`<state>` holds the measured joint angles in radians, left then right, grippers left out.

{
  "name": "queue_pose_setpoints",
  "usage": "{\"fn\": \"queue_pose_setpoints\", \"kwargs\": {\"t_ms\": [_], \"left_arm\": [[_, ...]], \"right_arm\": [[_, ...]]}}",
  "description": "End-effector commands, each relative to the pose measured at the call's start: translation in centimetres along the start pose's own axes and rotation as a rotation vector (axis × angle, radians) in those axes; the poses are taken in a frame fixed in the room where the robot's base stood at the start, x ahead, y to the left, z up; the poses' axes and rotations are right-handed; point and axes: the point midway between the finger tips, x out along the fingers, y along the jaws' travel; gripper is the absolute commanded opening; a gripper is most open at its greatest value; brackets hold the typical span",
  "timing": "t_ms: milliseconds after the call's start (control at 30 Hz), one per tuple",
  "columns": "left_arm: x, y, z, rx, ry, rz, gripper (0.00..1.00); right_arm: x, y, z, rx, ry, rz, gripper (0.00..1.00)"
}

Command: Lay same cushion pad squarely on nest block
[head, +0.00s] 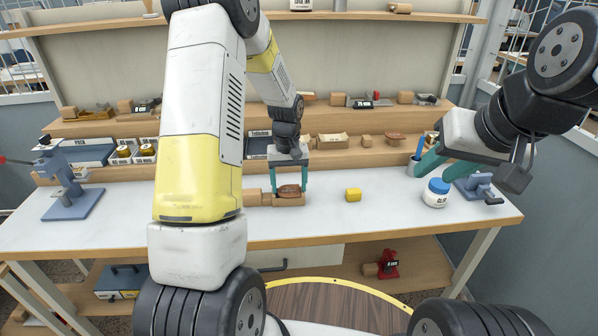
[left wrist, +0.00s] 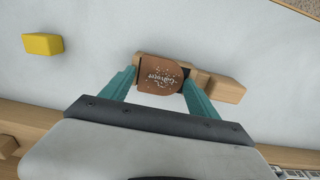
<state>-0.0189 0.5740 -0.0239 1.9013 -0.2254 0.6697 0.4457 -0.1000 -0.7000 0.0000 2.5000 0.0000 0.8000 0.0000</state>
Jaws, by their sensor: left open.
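A brown pad (left wrist: 160,75) with pale script lettering and specks lies on the wooden nest block (head: 289,201). It also shows in the head view (head: 289,189). In the left wrist view one end of the pad is rounded, and strips of the block show past its edges; whether it sits fully flat I cannot tell. My left gripper (head: 289,188) is open, with its teal fingers apart on either side of the pad and block. I cannot tell whether the fingers touch them. My right gripper (head: 430,170) is open and empty above the bench's right side.
A small wooden block (head: 252,197) stands close beside the nest block. A yellow block (head: 353,194) sits to the right. A blue-capped jar (head: 436,194) stands below my right gripper. A blue-grey press (head: 70,185) is at the left end. The white bench (head: 120,222) is clear in front.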

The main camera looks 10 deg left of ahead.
Motion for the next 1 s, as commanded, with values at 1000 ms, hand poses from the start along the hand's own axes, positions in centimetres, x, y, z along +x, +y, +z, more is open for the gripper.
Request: {"fn": "queue_pose_setpoints", "kwargs": {"t_ms": [1000], "left_arm": [[-7.9,0.1,0.1,0.0,0.001,-0.001,0.88]], "right_arm": [[0.0,0.0,0.0,0.0,0.0,0.0,0.36]]}}
